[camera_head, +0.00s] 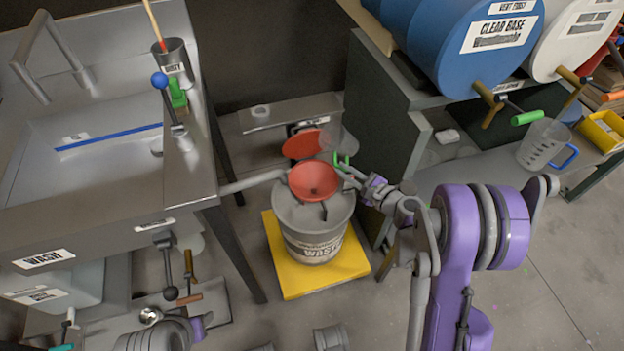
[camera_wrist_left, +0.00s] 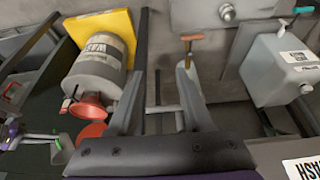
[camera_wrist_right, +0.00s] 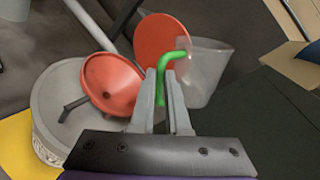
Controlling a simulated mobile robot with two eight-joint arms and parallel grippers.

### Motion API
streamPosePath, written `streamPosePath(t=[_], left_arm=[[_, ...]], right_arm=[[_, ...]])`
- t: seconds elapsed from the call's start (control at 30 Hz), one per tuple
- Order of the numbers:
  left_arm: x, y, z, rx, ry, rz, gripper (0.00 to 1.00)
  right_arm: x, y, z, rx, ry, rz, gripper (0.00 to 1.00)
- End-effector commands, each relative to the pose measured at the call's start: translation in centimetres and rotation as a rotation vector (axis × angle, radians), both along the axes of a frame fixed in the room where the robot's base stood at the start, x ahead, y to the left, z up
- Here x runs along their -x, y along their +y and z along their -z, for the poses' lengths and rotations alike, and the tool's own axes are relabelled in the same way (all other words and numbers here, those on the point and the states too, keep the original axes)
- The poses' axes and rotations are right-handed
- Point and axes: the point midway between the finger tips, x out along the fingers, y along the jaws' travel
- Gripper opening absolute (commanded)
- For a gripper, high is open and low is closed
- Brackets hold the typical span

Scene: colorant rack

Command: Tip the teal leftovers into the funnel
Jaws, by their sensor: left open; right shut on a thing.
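A red funnel (camera_head: 314,178) sits on the grey waste drum (camera_head: 318,238); it also shows in the right wrist view (camera_wrist_right: 112,84). My right gripper (camera_wrist_right: 160,76) is shut on the green handle (camera_wrist_right: 176,60) of a clear jug (camera_wrist_right: 206,78). In the head view the jug (camera_head: 343,143) is faint, held beyond the funnel and to its right, apart from the bowl. I see no teal liquid in it, and its exact tilt is hard to tell. My left gripper (camera_wrist_left: 158,72) is open and empty, low at the left near the wash sink.
A red disc (camera_head: 302,144) stands behind the funnel. The drum stands on a yellow platform (camera_head: 350,258). The wash sink (camera_head: 105,150) is at left. The dark cabinet (camera_head: 385,130) is close to the right of the jug.

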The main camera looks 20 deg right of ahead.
Motion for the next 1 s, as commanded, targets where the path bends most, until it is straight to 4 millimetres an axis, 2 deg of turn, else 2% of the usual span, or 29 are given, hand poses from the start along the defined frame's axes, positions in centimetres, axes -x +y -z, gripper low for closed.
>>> streamPosePath(t=[0.03,0.1,0.47,0.6,0.7,1.0], left_arm=[[0.1,0.0,-0.8,0.0,-0.003,0.0,0.5],[0.1,0.0,-1.4,0.0,-0.005,0.0,0.5],[0.2,0.0,-2.5,0.0,-0.009,0.0,0.5],[0.2,0.0,-1.5,0.0,-0.005,0.0,0.5],[0.2,0.0,-1.9,0.0,-0.006,0.0,0.5],[0.2,0.0,-2.3,0.0,-0.008,0.0,0.5]], right_arm=[[0.0,0.0,-1.1,-0.015,0.002,-0.002,0.0],[0.0,0.0,-2.1,-0.035,0.008,-0.005,0.0],[-0.1,-2.3,-6.4,-0.322,0.07,-0.031,0.0],[-0.2,-3.4,-7.0,-0.49,0.111,-0.043,0.0],[-0.2,-3.8,-8.2,-0.564,0.128,-0.05,0.0],[-0.2,-4.3,-9.9,-0.668,0.154,-0.057,0.0]])
